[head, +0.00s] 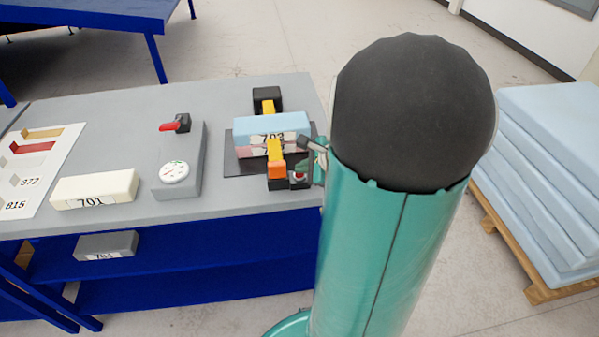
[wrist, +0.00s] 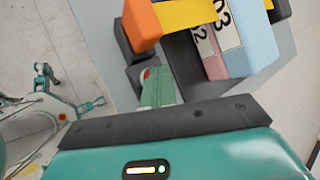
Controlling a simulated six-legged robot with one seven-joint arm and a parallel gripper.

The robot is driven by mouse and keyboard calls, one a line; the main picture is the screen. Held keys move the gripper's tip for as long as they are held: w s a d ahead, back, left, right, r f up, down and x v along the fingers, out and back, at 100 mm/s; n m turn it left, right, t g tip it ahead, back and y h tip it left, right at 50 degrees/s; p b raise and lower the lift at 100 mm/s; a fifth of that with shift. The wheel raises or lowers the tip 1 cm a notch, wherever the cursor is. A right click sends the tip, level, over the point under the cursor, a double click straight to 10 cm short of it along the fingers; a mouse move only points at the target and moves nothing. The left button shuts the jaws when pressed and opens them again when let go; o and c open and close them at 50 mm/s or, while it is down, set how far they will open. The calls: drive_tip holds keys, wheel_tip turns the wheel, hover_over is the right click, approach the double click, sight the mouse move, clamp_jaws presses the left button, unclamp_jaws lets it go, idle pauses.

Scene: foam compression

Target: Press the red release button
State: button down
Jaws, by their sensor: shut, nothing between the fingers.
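The red release button (head: 299,176) sits on the dark base at the front right of the clamp fixture. In the wrist view only a small red part of the button (wrist: 146,73) shows, right at the tips of my gripper (wrist: 157,76). My gripper is shut and empty, with its green fingers pointing at the button. I cannot tell whether they touch it. In the head view my gripper (head: 319,160) is partly hidden behind my arm, just right of the button. The fixture has a yellow bar with an orange end (head: 277,170) across a light-blue foam block (head: 270,124) and a pink one.
The fixture stands on a dark plate (head: 240,168) on the grey bench top (head: 222,105). A gauge box (head: 190,152) with a red lever and a white block (head: 95,188) marked 701 stand to the left. Stacked blue foam sheets (head: 550,140) lie on a pallet at the right.

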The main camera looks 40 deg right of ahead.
sight(303, 178)
drive_tip(key=shift+r, duration=0.8)
drive_tip(key=shift+r, duration=0.1)
wheel_tip(303, 178, up, 5)
drive_tip(key=shift+f, duration=0.1)
idle(0.8)
